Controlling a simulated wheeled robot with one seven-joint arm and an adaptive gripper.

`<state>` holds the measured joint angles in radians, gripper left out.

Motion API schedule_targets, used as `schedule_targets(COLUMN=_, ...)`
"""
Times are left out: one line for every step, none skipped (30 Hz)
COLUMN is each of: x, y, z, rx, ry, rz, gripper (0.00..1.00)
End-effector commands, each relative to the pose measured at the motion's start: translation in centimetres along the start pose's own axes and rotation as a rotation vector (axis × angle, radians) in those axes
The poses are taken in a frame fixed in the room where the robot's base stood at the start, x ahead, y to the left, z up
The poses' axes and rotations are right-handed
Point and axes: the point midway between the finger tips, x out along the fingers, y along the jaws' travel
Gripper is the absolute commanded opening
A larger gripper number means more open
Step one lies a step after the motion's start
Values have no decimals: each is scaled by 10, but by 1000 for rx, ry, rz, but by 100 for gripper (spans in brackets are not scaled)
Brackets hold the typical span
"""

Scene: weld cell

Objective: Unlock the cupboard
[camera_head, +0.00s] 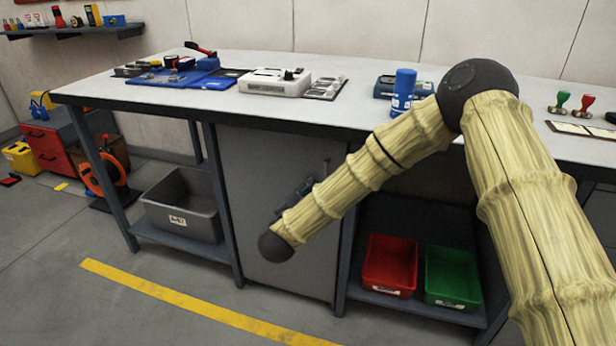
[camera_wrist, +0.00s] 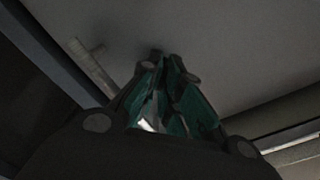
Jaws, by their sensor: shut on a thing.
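The cupboard is the grey-doored unit under the workbench; its door (camera_head: 270,165) looks closed. The door handle, a pale bar (camera_wrist: 95,68), shows left of the fingers in the wrist view and near the door's upper right in the head view (camera_head: 326,168). My gripper (camera_wrist: 165,68) has dark and teal fingers, close together at the door face. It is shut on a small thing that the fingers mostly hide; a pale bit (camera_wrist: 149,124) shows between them. A dark spot (camera_wrist: 155,54) lies at the fingertips; whether it is the lock I cannot tell. My arm partly hides the gripper in the head view.
The workbench top (camera_head: 215,108) carries a white device (camera_head: 274,82), a blue cylinder (camera_head: 402,92) and tools. A grey bin (camera_head: 184,212) stands on the shelf left of the cupboard; a red bin (camera_head: 389,265) and a green bin (camera_head: 452,276) stand right. The floor in front is clear.

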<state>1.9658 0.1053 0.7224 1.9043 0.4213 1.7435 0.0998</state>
Motion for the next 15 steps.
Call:
schedule_targets(x=-1, y=-5, z=-4, rx=-41, ry=-1, rz=-1, gripper=0)
schedule_targets(x=-1, y=-5, z=-4, rx=-65, ry=-1, rz=-1, gripper=0)
schedule_targets(x=-1, y=-6, z=-4, rx=-97, ry=-1, rz=-2, gripper=0)
schedule_targets(x=0, y=-5, z=-4, rx=-122, ry=-1, rz=-1, gripper=0)
schedule_targets(x=0, y=-5, z=-4, rx=-147, ry=-1, rz=-1, gripper=0)
schedule_targets(x=-1, y=-5, z=-4, rx=-182, ry=-2, rz=-1, gripper=0)
schedule_targets(x=-1, y=-5, z=-4, rx=-208, ry=-2, rz=-1, gripper=0)
schedule_targets(x=-1, y=-5, z=-4, rx=-235, ry=-2, rz=-2, gripper=0)
schedule_targets(x=-1, y=-5, z=-4, rx=-272, ry=-1, rz=-1, gripper=0)
schedule_targets(x=-1, y=-5, z=-4, rx=-300, ry=-1, rz=-1, gripper=0)
schedule_targets(x=-1, y=-6, z=-4, rx=-327, ry=-1, rz=-2, gripper=0)
schedule_targets(x=0, y=-5, z=-4, rx=-366, ry=-1, rz=-2, gripper=0)
schedule_targets(x=-1, y=-5, z=-3, rx=-392, ry=-2, rz=-2, gripper=0)
schedule_targets(x=-1, y=-5, z=-3, rx=-420, ry=-2, rz=-1, gripper=0)
schedule_targets(x=-1, y=-4, z=-3, rx=-455, ry=-1, rz=-2, gripper=0)
